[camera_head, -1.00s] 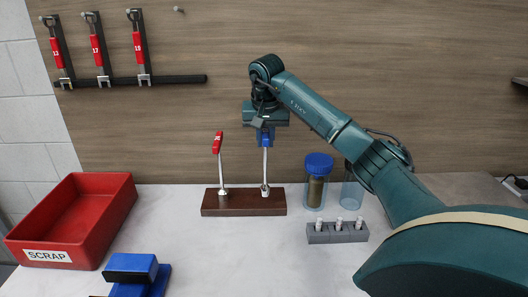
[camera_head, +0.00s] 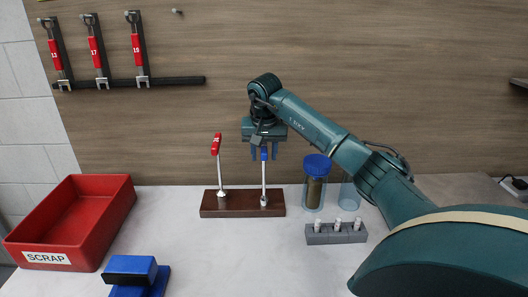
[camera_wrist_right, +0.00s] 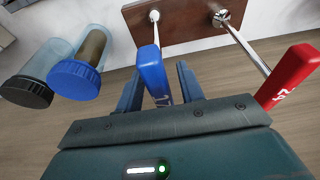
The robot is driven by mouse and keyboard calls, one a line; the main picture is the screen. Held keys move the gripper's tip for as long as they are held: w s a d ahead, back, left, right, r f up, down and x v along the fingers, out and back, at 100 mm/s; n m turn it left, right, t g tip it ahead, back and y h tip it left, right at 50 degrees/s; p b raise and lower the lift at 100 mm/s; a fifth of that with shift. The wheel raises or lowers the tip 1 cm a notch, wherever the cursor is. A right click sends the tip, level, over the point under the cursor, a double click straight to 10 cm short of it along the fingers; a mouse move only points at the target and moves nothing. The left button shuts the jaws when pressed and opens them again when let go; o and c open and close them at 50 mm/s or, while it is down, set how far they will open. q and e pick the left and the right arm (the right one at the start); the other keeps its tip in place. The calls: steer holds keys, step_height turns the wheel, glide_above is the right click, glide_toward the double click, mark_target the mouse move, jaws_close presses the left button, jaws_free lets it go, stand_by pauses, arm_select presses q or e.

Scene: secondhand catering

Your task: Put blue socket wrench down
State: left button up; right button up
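The blue socket wrench (camera_head: 264,179) stands upright on the right side of a dark wooden stand (camera_head: 243,209), its blue handle on top. My right gripper (camera_head: 264,152) is just above it, pointing down. Its fingers are open, one on each side of the top of the blue handle. The right wrist view shows the blue handle (camera_wrist_right: 152,72) between the spread fingers, with gaps at both sides. A red-handled wrench (camera_head: 217,165) stands upright on the stand's left side. My left gripper is not in view.
A blue-lidded jar (camera_head: 316,185), a clear jar (camera_head: 350,195) and a grey socket holder (camera_head: 336,234) stand to the right. A red scrap bin (camera_head: 70,220) and a blue object (camera_head: 135,275) are at left. Wrenches (camera_head: 98,50) hang on the wall.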

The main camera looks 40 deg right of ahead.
steer(key=shift+r, duration=0.1)
steer(key=v, duration=1.2)
steer(key=shift+s+b, duration=0.1)
steer(key=shift+b, duration=0.25)
